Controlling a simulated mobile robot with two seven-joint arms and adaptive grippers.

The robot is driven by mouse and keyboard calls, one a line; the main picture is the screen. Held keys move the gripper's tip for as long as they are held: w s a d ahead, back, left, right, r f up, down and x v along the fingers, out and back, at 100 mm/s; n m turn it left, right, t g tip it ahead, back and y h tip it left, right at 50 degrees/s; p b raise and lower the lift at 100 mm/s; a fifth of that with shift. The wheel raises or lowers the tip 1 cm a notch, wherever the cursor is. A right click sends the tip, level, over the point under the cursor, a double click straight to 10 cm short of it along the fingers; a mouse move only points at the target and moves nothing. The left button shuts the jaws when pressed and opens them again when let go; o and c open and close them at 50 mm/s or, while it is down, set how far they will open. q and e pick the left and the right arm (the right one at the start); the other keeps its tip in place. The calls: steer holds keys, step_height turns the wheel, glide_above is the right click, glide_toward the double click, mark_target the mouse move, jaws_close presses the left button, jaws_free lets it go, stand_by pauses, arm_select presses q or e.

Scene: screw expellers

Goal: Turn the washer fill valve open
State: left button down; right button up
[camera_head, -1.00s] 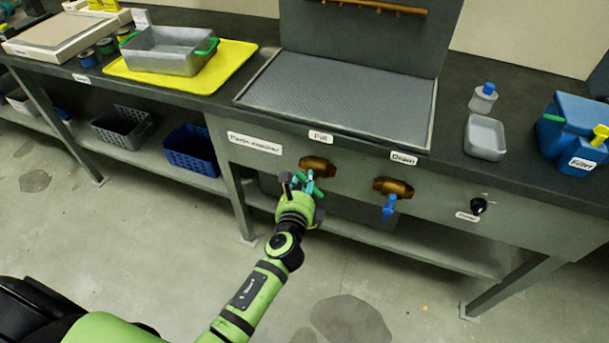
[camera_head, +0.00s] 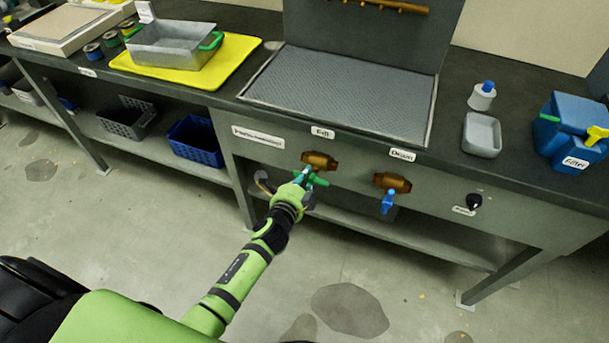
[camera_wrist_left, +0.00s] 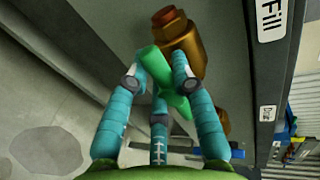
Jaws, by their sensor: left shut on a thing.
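The washer fill valve has a brass body (camera_head: 320,160) under the "Fill" label (camera_head: 322,132) on the washer's front panel. Its green handle (camera_head: 318,180) is partly hidden by my left gripper (camera_head: 302,177). In the left wrist view the brass body (camera_wrist_left: 178,38) is at the top centre and the green handle (camera_wrist_left: 160,72) slants down from it. The teal fingers of my left gripper (camera_wrist_left: 158,84) are closed around this handle, one finger on each side and a third below. My right gripper is in neither view.
To the right is the drain valve (camera_head: 392,182) with a blue handle (camera_head: 388,203), then a black knob (camera_head: 474,201). A lower shelf (camera_head: 420,240) runs beneath the panel. A grey tray (camera_head: 482,136) and a blue filter box (camera_head: 572,133) stand on the counter.

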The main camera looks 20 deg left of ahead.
arm_select(q)
steer(key=shift+d, duration=0.1)
stand_by(0.5)
steer(key=c, duration=1)
jaws_free()
steer(key=shift+s, duration=0.1)
steer(key=v, duration=1.1)
steer(key=shift+s+r, duration=0.1)
steer(key=shift+s, duration=0.25)
